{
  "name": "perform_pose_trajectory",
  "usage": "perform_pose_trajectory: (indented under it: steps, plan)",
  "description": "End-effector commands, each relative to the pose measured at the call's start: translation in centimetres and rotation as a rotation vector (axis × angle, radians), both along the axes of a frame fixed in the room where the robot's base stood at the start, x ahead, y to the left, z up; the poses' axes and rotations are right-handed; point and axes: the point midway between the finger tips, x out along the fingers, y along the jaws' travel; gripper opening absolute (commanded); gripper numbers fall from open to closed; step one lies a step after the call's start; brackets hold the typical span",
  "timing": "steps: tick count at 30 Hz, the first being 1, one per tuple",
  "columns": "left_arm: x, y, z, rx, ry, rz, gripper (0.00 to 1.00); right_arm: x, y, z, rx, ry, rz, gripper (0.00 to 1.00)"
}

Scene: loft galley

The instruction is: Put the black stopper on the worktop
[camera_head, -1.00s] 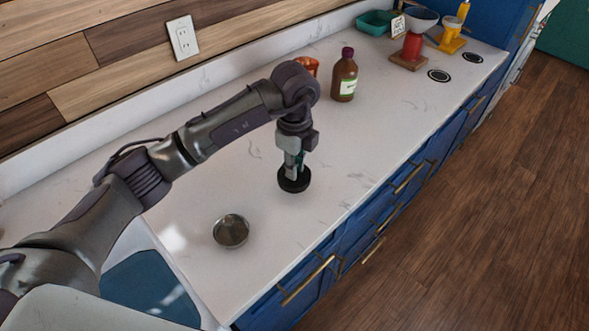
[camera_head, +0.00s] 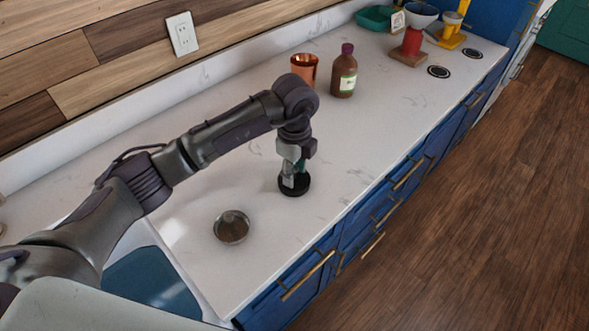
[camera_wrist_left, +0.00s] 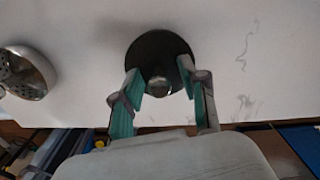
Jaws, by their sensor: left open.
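The black stopper (camera_head: 301,190) is a round dark disc lying on the white worktop (camera_head: 345,135). My left gripper (camera_head: 292,184) is right above it, pointing down. In the left wrist view the stopper (camera_wrist_left: 150,45) shows with a paler knob at its middle. There the left gripper (camera_wrist_left: 162,88) has its two green-padded fingers apart, one on each side of the knob, and grips nothing. I cannot tell whether the fingertips touch the disc. My right gripper is not in view.
A metal strainer cup (camera_head: 231,227) sits to the left, near the sink (camera_head: 150,285). A copper cup (camera_head: 304,69) and brown bottle (camera_head: 343,75) stand behind the gripper. A red object on a wooden board (camera_head: 409,58) is farther back. The worktop right of the stopper is clear.

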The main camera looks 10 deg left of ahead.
Motion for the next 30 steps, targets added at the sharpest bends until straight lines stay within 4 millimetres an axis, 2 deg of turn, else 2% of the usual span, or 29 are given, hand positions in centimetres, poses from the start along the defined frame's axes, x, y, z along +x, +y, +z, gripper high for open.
perform_pose_trajectory:
  steps: [3, 5, 8, 15, 21, 25, 30]
  plan:
    - [0.0, 0.0, 0.5, 0.000, -0.001, 0.000, 0.43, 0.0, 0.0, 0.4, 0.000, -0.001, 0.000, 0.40]
    - [0.1, 0.0, 0.8, 0.000, -0.002, 0.000, 0.43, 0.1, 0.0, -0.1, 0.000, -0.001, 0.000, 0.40]
    - [0.1, 0.0, 2.3, -0.001, -0.005, 0.000, 0.43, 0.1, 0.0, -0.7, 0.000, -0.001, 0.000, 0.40]
    - [0.1, 0.0, 7.6, -0.001, -0.006, -0.001, 0.43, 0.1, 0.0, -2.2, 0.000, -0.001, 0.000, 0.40]
    - [0.1, 0.0, 11.1, 0.001, -0.005, 0.000, 0.43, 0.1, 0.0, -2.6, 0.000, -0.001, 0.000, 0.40]
    - [0.1, 0.0, 12.1, 0.001, -0.001, 0.000, 0.43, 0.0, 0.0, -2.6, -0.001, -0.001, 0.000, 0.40]
    - [0.0, 0.0, 12.4, 0.000, 0.000, 0.001, 0.43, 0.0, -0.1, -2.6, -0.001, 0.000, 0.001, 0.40]
